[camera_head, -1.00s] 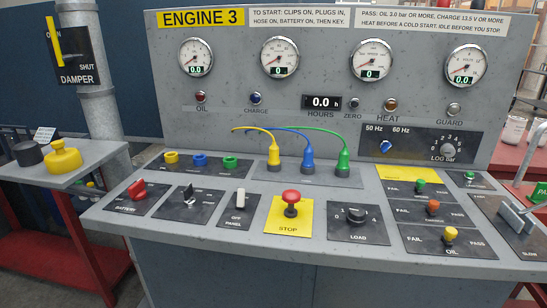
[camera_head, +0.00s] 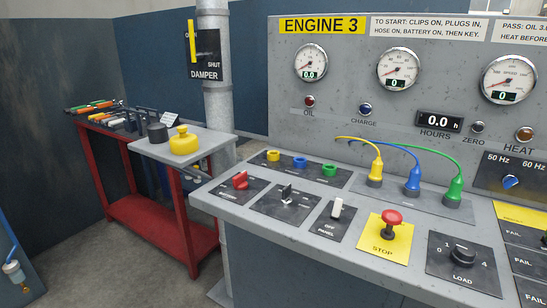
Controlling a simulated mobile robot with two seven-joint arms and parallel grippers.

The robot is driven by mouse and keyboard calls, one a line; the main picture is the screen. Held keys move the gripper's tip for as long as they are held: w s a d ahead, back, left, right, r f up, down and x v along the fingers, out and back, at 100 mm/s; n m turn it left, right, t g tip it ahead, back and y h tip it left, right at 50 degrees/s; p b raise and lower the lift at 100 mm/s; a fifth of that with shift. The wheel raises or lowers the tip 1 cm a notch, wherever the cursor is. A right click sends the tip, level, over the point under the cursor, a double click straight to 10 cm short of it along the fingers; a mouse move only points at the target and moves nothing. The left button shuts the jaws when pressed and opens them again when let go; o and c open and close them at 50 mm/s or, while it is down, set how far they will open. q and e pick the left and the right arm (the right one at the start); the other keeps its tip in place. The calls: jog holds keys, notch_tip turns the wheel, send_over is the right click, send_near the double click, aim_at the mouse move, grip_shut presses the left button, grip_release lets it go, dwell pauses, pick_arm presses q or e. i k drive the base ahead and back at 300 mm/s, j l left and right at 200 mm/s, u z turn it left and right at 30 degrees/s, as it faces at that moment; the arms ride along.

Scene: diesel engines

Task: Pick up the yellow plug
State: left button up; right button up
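The yellow plug (camera_head: 376,170) stands upright on a grey plate at the back of the console's sloped top, with its yellow cable arching up to the left. A blue plug (camera_head: 412,182) and a green plug (camera_head: 454,190) stand to its right in the same row. A yellow socket ring (camera_head: 273,156), a blue one (camera_head: 300,162) and a green one (camera_head: 329,170) sit on a dark panel to the left and look empty. Neither of my grippers is in view.
The console (camera_head: 340,250) carries a red stop button (camera_head: 392,220), a load knob (camera_head: 463,254) and several switches. A grey post (camera_head: 217,100) rises between. Floor at lower left is clear.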

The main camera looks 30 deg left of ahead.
aim_at(375, 175)
jog(key=i+j+z, duration=0.2)
jog(key=z, duration=0.15)
jog(key=i+j+z, duration=0.1)
jog(key=j+z, duration=0.25)
jog(key=i+j+z, duration=0.1)
jog(key=j+z, duration=0.25)
